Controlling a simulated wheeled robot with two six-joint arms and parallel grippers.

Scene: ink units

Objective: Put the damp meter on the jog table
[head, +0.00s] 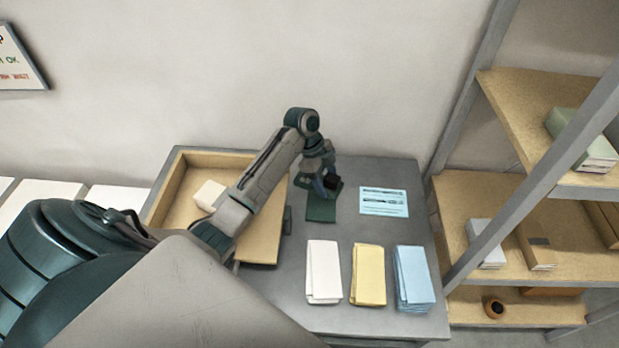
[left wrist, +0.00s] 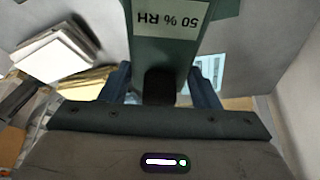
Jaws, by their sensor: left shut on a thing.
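The damp meter (head: 322,208) is a dark green body with a black grip, near the back of the grey table; I cannot tell whether it touches the table. My left gripper (head: 329,182) points down and is shut on it. In the left wrist view, the meter's green body (left wrist: 170,45) carries an upside-down "50 % RH" label, and its black grip is between my left gripper's fingers (left wrist: 160,88). The jog table appears to be the tan walled tray (head: 210,157) left of the meter, partly hidden by my left arm. My right gripper is out of view.
A pale block (head: 208,195) lies in the tan tray. White (head: 323,272), yellow (head: 368,275) and blue (head: 413,278) paper stacks lie along the grey table's front (head: 390,325). A light blue sheet (head: 384,202) lies at right. A shelf rack (head: 480,245) stands farther right.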

